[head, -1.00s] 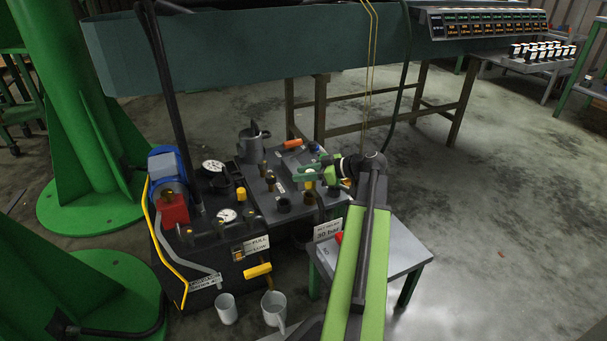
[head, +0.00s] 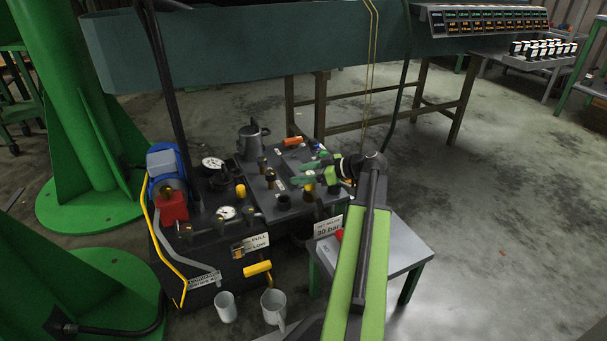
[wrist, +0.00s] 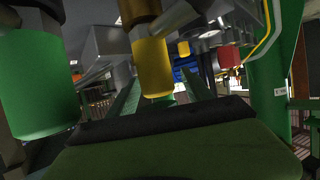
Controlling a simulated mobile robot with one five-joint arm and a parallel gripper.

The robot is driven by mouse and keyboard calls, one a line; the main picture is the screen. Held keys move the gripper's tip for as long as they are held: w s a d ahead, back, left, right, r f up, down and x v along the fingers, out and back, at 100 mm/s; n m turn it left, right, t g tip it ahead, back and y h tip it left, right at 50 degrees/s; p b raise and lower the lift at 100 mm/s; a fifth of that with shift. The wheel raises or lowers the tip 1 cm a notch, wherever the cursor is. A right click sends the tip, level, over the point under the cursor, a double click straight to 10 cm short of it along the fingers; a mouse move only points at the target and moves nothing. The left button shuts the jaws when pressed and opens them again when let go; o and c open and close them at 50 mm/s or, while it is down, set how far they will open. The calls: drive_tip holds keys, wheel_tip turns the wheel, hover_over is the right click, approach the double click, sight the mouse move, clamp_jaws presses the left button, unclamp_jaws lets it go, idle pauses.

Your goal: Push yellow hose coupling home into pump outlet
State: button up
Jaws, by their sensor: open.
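The yellow hose coupling (head: 309,188) stands on the dark pump bench, just below my gripper's fingers. In the wrist view the yellow coupling (wrist: 152,68) is a short cylinder joined to a brass-coloured fitting (wrist: 140,10). My gripper (head: 298,174) reaches in from the right with its green fingers apart. In the wrist view the fingers (wrist: 163,92) lie on either side of the coupling. I cannot tell whether they touch it. The pump outlet cannot be picked out clearly, and how deep the coupling sits is not visible.
A large green cylinder (wrist: 30,82) is close on the left of the wrist view. The bench carries a blue motor (head: 160,160), a red block (head: 173,207), gauges (head: 226,212), a yellow cap (head: 240,191) and a grey pot (head: 253,142). Two mugs (head: 226,308) stand in front.

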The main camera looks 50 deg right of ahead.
drive_tip(key=p+v, duration=0.6)
drive_tip(key=v, duration=1.1)
drive_tip(key=shift+s+p, duration=0.2)
drive_tip(key=shift+p, duration=0.15)
drive_tip(key=shift+d, duration=0.1)
